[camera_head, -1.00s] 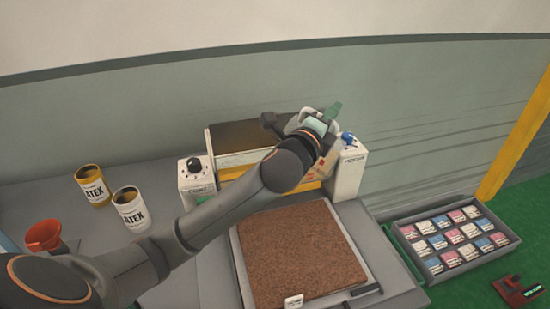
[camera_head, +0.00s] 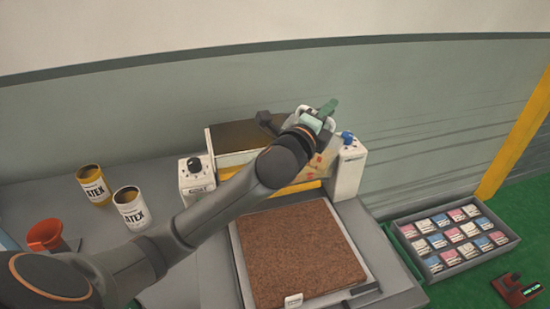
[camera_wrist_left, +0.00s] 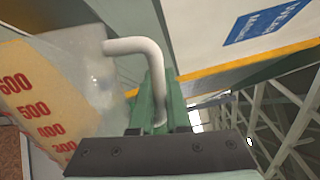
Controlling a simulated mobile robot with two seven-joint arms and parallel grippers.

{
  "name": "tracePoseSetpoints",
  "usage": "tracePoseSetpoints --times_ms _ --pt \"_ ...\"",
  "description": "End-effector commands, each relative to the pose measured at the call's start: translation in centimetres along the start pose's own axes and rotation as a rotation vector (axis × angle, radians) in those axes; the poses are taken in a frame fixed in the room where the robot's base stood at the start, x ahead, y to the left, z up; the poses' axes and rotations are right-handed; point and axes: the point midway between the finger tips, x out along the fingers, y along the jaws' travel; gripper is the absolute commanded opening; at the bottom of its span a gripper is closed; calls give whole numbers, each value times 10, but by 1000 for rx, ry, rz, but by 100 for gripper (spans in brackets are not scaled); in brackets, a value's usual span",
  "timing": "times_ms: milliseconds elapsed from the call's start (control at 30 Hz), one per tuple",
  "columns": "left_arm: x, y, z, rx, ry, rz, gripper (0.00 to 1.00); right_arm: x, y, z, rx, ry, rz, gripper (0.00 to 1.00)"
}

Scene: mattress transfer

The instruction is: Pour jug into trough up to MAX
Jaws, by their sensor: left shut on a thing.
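My left gripper (camera_head: 322,118) is shut on the pale handle (camera_wrist_left: 140,48) of the jug, behind the trough's right end. The jug (camera_wrist_left: 45,95) is translucent, with orange-red numbers, and shows at the left in the left wrist view. In the head view, part of the jug (camera_head: 328,158) shows below my wrist, beside the right post. The trough (camera_head: 235,158) is a pale box with a brownish inside and a yellow band low in front. My forearm and wrist hide its right part. I cannot see a MAX mark or liquid flowing. My right gripper is not in view.
White posts with a black knob (camera_head: 194,165) and a blue knob (camera_head: 347,138) flank the trough. A brown slab (camera_head: 300,255) lies in front. Two latex cans (camera_head: 131,211) and an orange funnel (camera_head: 45,236) stand left. A tray of packets (camera_head: 398,236) sits right.

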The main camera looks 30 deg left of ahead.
Motion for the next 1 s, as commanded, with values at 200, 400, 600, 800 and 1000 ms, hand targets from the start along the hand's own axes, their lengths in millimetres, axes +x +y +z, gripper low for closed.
tracePoseSetpoints --times_ms 200,400,600,800,1000 --pt "0 -1 2 -7 -1 -2 0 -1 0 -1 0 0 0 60" --pt "0 -2 3 -13 -1 -2 0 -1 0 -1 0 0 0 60" --pt "0 -2 5 -18 -1 -2 0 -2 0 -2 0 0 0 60" --pt "0 -2 6 -23 -1 -2 0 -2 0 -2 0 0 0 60" --pt "0 -2 7 -28 -1 -2 0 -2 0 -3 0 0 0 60"
